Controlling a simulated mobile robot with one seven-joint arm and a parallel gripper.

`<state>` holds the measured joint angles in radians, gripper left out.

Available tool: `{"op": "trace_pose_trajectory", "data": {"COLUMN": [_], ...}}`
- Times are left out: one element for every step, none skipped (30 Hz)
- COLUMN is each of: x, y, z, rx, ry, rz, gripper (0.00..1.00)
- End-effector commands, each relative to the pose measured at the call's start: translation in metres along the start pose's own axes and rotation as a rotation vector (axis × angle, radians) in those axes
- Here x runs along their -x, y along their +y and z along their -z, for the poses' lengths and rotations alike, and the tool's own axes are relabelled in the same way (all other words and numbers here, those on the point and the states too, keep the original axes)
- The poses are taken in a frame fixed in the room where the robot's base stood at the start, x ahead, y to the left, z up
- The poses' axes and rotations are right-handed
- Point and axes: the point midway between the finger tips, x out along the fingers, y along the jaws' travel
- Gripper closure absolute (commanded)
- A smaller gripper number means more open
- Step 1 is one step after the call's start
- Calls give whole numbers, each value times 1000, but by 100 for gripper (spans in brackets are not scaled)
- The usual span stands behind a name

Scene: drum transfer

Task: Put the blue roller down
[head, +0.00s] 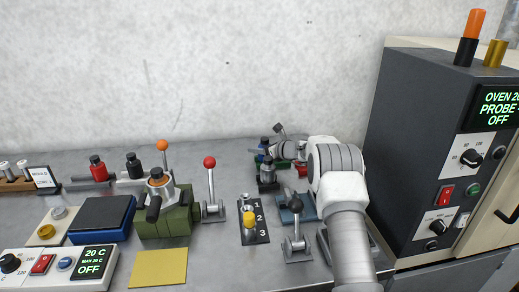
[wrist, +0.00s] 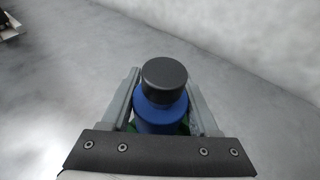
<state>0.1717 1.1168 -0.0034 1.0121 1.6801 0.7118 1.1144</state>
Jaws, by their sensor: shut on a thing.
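The blue roller (wrist: 158,112), a blue cylinder with a black round cap, stands between the fingers of my gripper (wrist: 165,98) in the wrist view. The gripper is shut on it, with one grey finger on each side. A bit of green shows beside and below the roller. Whether its bottom touches anything is hidden. In the head view my gripper (head: 287,150) is at the back of the bench near the wall, partly hidden by my white arm. I cannot clearly make out the roller there among small dark and blue parts.
A dark cylinder on a stand (head: 267,173) is close to my gripper. A black-knobbed lever (head: 297,240), a numbered switch plate (head: 254,222) and a red-knobbed lever (head: 211,185) stand nearer. The oven (head: 425,140) is at right. Bare bench shows around the roller in the wrist view.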

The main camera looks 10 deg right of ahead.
Motion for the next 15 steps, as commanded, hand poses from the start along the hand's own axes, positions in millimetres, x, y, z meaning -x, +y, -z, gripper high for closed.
{"op": "trace_pose_trajectory", "data": {"x": [0,0,-1,-1,-1,-1,-1,-1,-1,-1,-1,-1,-1,-1,-1], "y": [0,0,0,0,0,0,0,0,0,0,0,0,0,0,0], "z": [-1,0,2,3,3,3,3,3,3,3,3,3,2,2,2], "rx": [1,1,0,0,0,0,0,0,0,0,0,0,0,0,0], "ry": [-2,-2,-2,-2,1,1,1,1,1,1,1,1,1,1,1], "rz": [0,0,0,0,0,0,0,0,0,0,0,0,0,0,0], "gripper": [100,100,100,100,34,26,21,16,9,9,9,9,9,9,9]}}
